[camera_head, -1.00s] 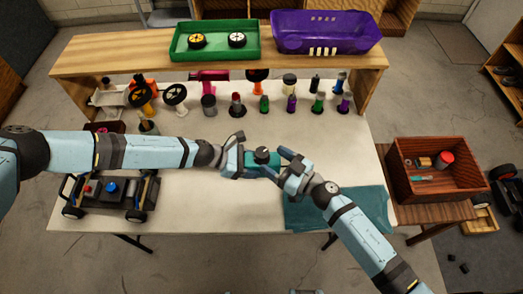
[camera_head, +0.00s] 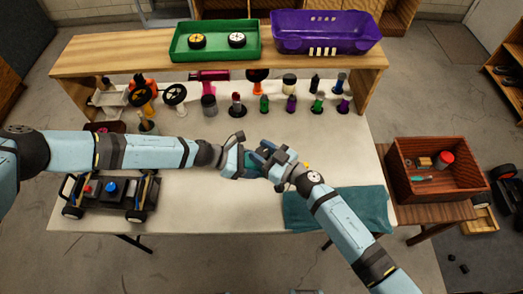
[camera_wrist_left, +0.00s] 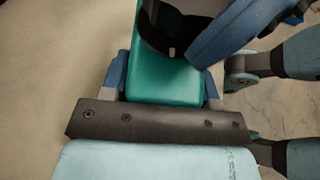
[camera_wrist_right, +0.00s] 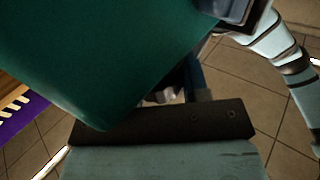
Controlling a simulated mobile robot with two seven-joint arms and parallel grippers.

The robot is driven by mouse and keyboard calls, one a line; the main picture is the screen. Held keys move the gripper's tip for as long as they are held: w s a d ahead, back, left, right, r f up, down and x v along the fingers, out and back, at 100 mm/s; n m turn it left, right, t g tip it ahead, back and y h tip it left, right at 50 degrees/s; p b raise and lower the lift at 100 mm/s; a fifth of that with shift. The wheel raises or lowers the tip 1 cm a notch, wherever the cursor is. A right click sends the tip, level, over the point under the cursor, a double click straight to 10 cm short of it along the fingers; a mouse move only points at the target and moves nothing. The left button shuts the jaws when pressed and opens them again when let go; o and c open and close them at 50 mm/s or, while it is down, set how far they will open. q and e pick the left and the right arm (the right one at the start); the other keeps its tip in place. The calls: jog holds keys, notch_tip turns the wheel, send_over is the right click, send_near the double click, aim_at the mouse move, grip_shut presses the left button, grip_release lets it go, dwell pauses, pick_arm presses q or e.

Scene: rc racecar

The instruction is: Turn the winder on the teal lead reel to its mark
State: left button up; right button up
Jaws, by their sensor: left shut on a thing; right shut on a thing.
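The teal lead reel (camera_head: 253,160) is held above the middle of the white table. My left gripper (camera_head: 243,162) is shut on its casing, with a finger on each side in the left wrist view (camera_wrist_left: 165,85). The black winder (camera_wrist_left: 168,28) sits on the reel, with a small pale mark (camera_wrist_left: 172,51) at its near edge. My right gripper (camera_head: 270,160) is shut on the winder, and its blue finger (camera_wrist_left: 232,32) covers the winder's right side. In the right wrist view a large dark teal surface (camera_wrist_right: 100,50), apparently the reel, hides most of the fingers.
A teal cloth (camera_head: 340,208) lies under my right arm. A racecar chassis (camera_head: 112,193) stands at front left. Bottles and tools line the back under a wooden shelf (camera_head: 130,52) with a green tray (camera_head: 181,53) and purple bin (camera_head: 327,45). A wooden crate (camera_head: 440,190) stands right.

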jog(key=shift+m+t+h, duration=0.8)
jog(key=shift+t+h, duration=0.1)
jog(key=o, duration=0.9)
jog(key=shift+o, duration=0.2)
jog(key=v, duration=1.2)
jog(key=shift+w, duration=0.1)
